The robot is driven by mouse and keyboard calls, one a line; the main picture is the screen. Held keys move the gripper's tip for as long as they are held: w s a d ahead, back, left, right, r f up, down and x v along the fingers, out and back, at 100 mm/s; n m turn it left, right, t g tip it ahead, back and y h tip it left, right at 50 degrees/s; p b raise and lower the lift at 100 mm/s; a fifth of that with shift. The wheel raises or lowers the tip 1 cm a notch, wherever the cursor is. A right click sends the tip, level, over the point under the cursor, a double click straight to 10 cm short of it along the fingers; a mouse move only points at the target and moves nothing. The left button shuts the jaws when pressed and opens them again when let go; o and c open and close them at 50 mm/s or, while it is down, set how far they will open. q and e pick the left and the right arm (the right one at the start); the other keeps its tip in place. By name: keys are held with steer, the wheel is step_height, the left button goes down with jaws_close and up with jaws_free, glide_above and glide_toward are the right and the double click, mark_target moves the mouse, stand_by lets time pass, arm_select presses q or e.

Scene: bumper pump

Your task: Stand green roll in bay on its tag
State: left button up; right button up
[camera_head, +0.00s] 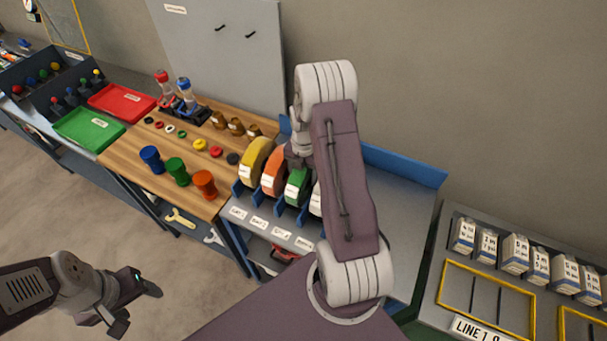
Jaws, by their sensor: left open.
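The green roll (297,186) stands upright on edge in the rack, third in the row, between blue dividers. A small white tag (280,234) lies on the grey bench in front of it; its print is too small to read. My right gripper (297,158) is above and just behind the green roll. Its fingers are mostly hidden, so I cannot tell whether they grip or touch the roll. My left gripper (133,305) is open and empty, low over the floor at the lower left.
A yellow roll (254,160) and an orange roll (273,170) stand left of the green one. A white roll (316,201) is partly hidden by my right arm. The wooden bench (128,158) holds coloured cylinders and pumps. Grey bench surface (405,205) is clear to the right.

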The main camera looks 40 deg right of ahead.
steer(key=shift+w+r, duration=0.1)
steer(key=shift+r, duration=0.4)
step_height(320, 180, up, 10)
steer(key=b, duration=0.2)
steer(key=shift+r+b, duration=0.1)
steer(key=shift+b, duration=0.25)
steer(key=shift+r, duration=0.6)
steer(key=a+m, duration=0.2)
steer(key=s+a+m, duration=0.1)
steer(key=a+m, duration=0.1)
steer(key=s+a+f+m, duration=0.1)
steer(key=m, duration=0.1)
steer(key=shift+a, duration=0.4)
steer(key=s+a+f+m+t, duration=0.1)
steer(key=s+a+f+m, duration=0.2)
steer(key=s+a+m, duration=1.15)
steer(key=w+d+f+m+b, duration=0.3)
steer(key=f+b, duration=0.6)
steer(key=shift+w+d+f+b, duration=0.15)
steer(key=shift+w+f+b, duration=0.2)
steer(key=shift+f, duration=0.05)
